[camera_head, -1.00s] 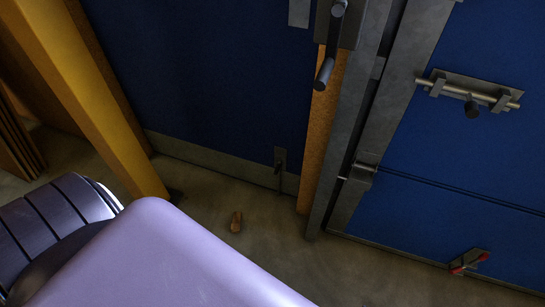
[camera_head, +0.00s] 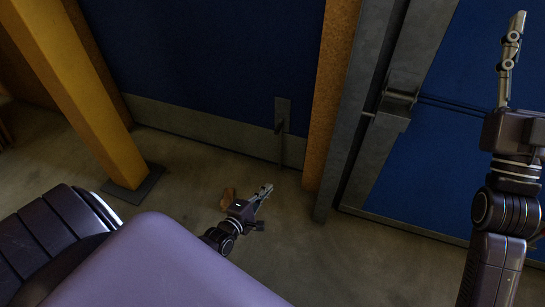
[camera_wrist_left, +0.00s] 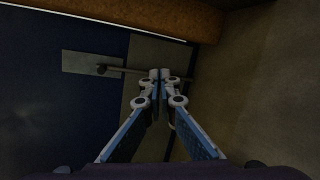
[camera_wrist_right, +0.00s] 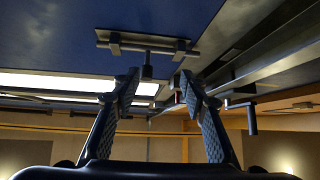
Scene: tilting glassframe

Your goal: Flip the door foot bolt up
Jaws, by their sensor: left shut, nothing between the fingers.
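The door foot bolt (camera_head: 282,116) is a grey plate with a thin rod, low on the left blue door panel, its rod pointing down toward the floor. In the left wrist view the plate (camera_wrist_left: 88,62) lies left of the fingers and the rod runs toward them. My left gripper (camera_head: 267,190) is shut and empty, low above the floor just below the bolt. In the left wrist view its closed tips (camera_wrist_left: 160,75) appear close to the rod's end; contact cannot be told. My right gripper (camera_head: 518,22) is raised before the right door; its fingers (camera_wrist_right: 160,77) are apart and empty.
A brown wedge (camera_head: 228,197) lies on the floor beside my left gripper. A yellow post (camera_head: 88,95) stands at left. An orange door edge (camera_head: 332,80) and grey frame (camera_head: 362,120) stand right of the bolt. A slide bolt (camera_wrist_right: 147,46) shows beyond my right gripper.

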